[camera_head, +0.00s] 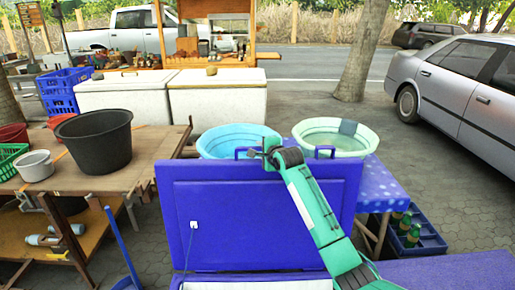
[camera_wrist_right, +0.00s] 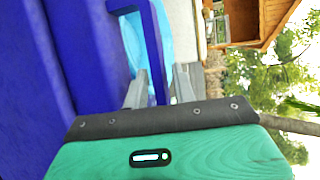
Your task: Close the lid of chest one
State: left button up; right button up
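The blue chest lid (camera_head: 260,215) stands upright, open, in the middle of the head view. A white strip of the chest's body (camera_head: 260,284) shows below it. My left gripper is not in view.
Behind the lid are a blue basin (camera_head: 232,136), a pale green basin (camera_head: 350,135) and white chests (camera_head: 220,97). A wooden table (camera_head: 100,180) with a black tub (camera_head: 97,138) stands left. A bottle crate (camera_head: 425,240) and a flat blue surface (camera_head: 450,272) are at right.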

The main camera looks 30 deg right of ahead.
jog(key=shift+x, duration=1.65)
grip_shut()
